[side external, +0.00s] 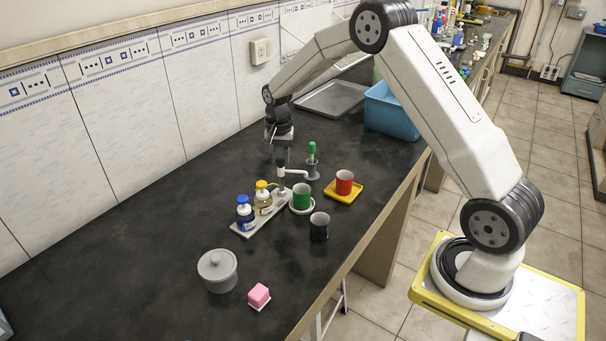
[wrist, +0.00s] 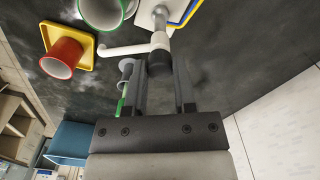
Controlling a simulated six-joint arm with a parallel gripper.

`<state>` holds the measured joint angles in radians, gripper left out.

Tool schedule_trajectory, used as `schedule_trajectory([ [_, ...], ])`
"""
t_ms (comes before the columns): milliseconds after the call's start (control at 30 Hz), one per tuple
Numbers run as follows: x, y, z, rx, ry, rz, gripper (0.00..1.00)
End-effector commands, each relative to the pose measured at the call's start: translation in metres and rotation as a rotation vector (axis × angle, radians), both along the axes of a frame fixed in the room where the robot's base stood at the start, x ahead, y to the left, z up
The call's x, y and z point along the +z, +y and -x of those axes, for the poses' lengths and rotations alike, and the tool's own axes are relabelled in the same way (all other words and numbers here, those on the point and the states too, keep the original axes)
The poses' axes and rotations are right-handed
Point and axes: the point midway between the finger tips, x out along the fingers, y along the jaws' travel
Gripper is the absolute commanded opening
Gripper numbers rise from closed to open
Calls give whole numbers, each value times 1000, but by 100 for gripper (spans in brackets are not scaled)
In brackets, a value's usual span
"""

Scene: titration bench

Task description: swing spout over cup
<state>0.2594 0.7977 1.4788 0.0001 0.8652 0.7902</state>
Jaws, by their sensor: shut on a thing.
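The white spout (side external: 293,171) sits on a pivot behind the green cup (side external: 302,196), and its arm points right. In the wrist view the spout (wrist: 125,49) ends near the yellow tray's edge, beside the green cup (wrist: 104,10) and red cup (wrist: 63,58), over neither opening. The green cup stands on a white saucer (side external: 301,210). The red cup (side external: 344,183) stands on a yellow tray (side external: 347,197), and a black cup (side external: 319,228) stands in front. My gripper (wrist: 163,65) is shut on the dark-tipped handle (wrist: 159,62) at the spout's pivot; the fingers partly hide the grip.
A green-handled brush (side external: 312,152) stands in a grey holder close to the spout tip. Blue-capped (side external: 245,213) and yellow-capped (side external: 263,198) bottles stand on a grey base at left. A lidded grey pot (side external: 217,271) and pink block (side external: 259,295) are nearer. Left bench is clear.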

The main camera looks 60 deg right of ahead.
Motion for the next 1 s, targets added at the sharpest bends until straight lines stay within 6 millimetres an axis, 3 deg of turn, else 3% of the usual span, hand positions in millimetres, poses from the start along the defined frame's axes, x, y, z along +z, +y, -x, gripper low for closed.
schedule_trajectory([
  [167,1,-1,0,-49,-2,1,0],
  [700,1,-1,0,-448,-2,1,0],
  [1000,1,-1,0,-523,-2,1,0],
])
